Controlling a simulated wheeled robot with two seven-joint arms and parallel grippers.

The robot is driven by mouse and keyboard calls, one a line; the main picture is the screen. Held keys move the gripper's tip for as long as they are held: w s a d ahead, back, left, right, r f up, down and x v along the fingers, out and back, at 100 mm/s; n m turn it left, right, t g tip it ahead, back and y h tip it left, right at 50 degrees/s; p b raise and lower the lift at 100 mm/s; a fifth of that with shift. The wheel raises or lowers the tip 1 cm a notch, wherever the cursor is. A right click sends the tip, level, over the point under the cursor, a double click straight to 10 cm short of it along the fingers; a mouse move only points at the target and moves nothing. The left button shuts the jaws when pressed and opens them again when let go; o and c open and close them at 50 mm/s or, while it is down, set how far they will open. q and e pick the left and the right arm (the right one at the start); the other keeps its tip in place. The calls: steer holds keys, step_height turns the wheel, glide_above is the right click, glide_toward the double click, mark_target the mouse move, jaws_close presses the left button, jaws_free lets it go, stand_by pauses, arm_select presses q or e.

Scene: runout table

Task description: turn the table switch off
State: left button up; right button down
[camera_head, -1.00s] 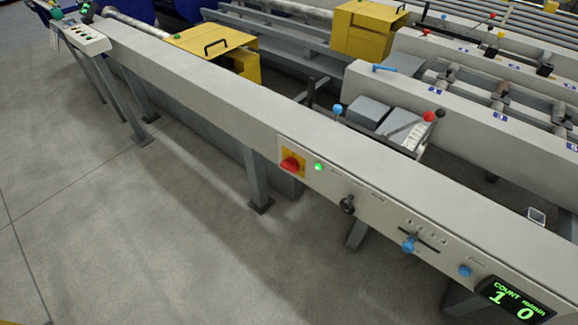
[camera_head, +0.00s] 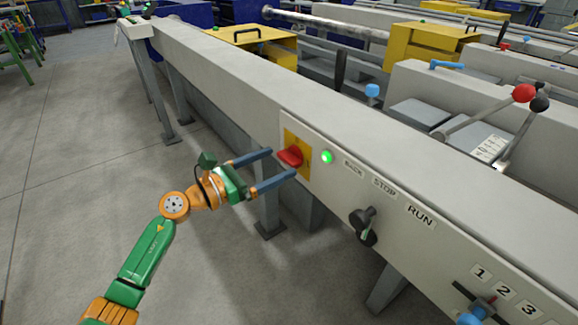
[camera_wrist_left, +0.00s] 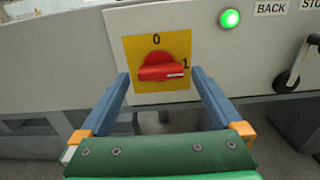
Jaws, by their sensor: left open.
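The table switch is a red rotary knob (camera_head: 290,157) on a yellow plate (camera_head: 297,142) on the front of the long grey table. In the left wrist view the red knob (camera_wrist_left: 162,70) lies level, its white mark at the right by the "1"; the "0" is above it. A green lamp (camera_head: 327,157) glows to the right of the plate. My left gripper (camera_head: 283,163) is open, its two blue-grey fingers pointing at the switch, one on each side of the knob. I cannot tell whether they touch it. My right gripper is not in view.
A black selector handle (camera_head: 364,222) marked BACK, STOP, RUN sits right of the switch, with a blue knob (camera_head: 477,312) on a numbered slot further right. Levers with red and black balls (camera_head: 524,93) rise behind the table.

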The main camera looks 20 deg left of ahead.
mark_target(291, 158)
arm_select(q)
steer(key=x, duration=0.2)
steer(key=shift+w+d, duration=0.3)
steer(key=c, duration=1.2)
